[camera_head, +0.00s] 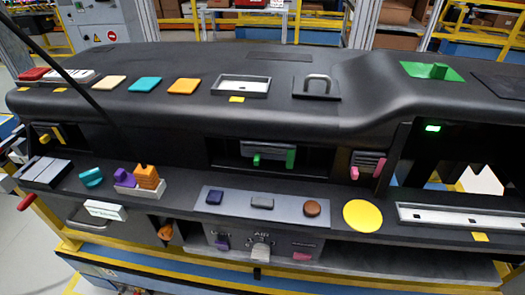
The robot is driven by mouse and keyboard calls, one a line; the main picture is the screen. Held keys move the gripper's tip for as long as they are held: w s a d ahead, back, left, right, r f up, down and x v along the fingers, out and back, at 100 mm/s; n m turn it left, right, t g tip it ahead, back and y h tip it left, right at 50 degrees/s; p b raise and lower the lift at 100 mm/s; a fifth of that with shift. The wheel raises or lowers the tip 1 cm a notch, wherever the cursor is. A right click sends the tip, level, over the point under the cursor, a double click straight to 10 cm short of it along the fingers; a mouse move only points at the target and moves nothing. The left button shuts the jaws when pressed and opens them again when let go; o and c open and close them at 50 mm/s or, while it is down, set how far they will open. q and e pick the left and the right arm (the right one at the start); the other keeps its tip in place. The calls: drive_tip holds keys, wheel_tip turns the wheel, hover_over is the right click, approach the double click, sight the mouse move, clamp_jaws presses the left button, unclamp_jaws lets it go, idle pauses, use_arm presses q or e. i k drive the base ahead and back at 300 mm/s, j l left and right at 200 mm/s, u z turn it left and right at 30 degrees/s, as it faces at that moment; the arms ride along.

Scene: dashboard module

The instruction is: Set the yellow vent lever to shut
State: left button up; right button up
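The yellow vent lever (57,134) is on a small dark vent at the far left of the dashboard's front face, under the overhanging top. A second yellow piece (44,138) shows beside it. The lever looks tilted, but it is too small to tell whether the vent is open or shut. Neither of my grippers is in view.
A centre vent with green levers (257,159) and a right vent with pink levers (379,168) are in the same face. Below the yellow lever, a ledge holds a grey switch block (46,171), a teal piece (91,177) and orange blocks (147,178). A thin black bar crosses the upper left.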

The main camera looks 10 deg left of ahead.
sight(46, 138)
drive_tip(key=u, duration=1.85)
